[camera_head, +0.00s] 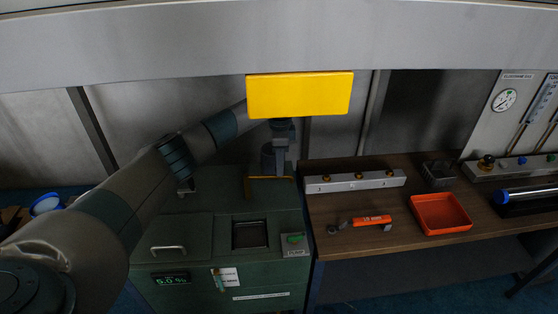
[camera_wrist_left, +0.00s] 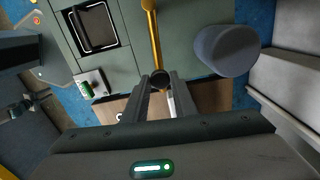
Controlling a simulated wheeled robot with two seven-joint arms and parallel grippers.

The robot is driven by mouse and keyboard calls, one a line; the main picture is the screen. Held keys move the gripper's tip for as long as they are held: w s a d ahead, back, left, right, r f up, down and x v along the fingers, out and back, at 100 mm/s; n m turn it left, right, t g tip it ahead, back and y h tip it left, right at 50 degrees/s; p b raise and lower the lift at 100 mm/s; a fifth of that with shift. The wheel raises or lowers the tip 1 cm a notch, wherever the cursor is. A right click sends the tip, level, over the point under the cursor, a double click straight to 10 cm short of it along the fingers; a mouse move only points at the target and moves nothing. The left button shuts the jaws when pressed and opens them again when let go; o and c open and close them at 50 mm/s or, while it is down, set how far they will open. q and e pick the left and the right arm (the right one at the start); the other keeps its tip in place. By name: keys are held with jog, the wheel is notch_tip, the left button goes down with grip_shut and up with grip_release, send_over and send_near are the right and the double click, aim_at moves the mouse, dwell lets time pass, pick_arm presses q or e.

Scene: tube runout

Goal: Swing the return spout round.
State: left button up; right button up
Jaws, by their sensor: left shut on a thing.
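The return spout (camera_head: 262,178) is a thin brass-yellow pipe on top of the green tank unit (camera_head: 190,225). It lies behind the square opening (camera_head: 249,234), not over it. In the left wrist view the spout (camera_wrist_left: 153,35) runs down the picture to its end between my fingers, and the square opening (camera_wrist_left: 96,27) is to its left. My left gripper (camera_head: 281,167) is shut on the spout near its end; its fingers (camera_wrist_left: 160,84) close around the pipe. A yellow panel (camera_head: 300,95) hides part of my left wrist. My right gripper is not in view.
A dark grey cylinder (camera_wrist_left: 228,50) stands close beside the spout. A green pump switch (camera_head: 295,238) is at the tank's front right corner. The wooden bench (camera_head: 340,270) holds a grey block (camera_head: 355,182), an orange-handled tool (camera_head: 370,220) and an orange tray (camera_head: 468,224).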

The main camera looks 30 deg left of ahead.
pick_arm(q)
jog(key=o, duration=0.8)
jog(key=shift+w+a, duration=0.15)
jog(key=shift+w, duration=0.05)
jog(key=shift+o, duration=0.2)
jog(key=shift+r, duration=0.1)
jog(key=shift+r+p, duration=0.2)
jog(key=shift+p, duration=0.1)
jog(key=shift+r+p, duration=0.5)
jog(key=shift+r, duration=0.2)
notch_tip(320, 180, up, 3)
jog(key=shift+f+p, duration=0.1)
jog(key=shift+p, duration=0.9)
jog(key=shift+r+p, duration=0.75)
jog(key=shift+r, duration=0.4)
